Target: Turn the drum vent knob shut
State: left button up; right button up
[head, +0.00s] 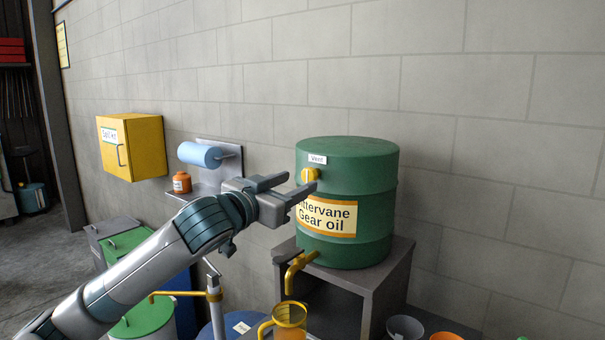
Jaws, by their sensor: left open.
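A green drum (345,171) labelled gear oil stands upright on a grey stand. Its yellow vent knob (309,174) is on the upper front left side, under a small white "Vent" label (317,159). My left gripper (297,184) is open, its two fingers pointing right at the drum. The fingertips are close to the knob, and one finger partly overlaps its lower edge. I cannot tell whether they touch it. My right gripper is not in view.
A yellow tap (298,266) sticks out low on the drum, above a yellow jug (289,315). The grey stand (375,288) is under the drum. A yellow wall cabinet (145,147) and a blue paper roll (200,155) are at left. The wall right of the drum is bare.

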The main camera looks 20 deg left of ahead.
aim_at(307, 177)
pick_arm(q)
jog(key=shift+p+x, duration=0.5)
jog(key=shift+x, duration=1.45)
jog(key=c, duration=1)
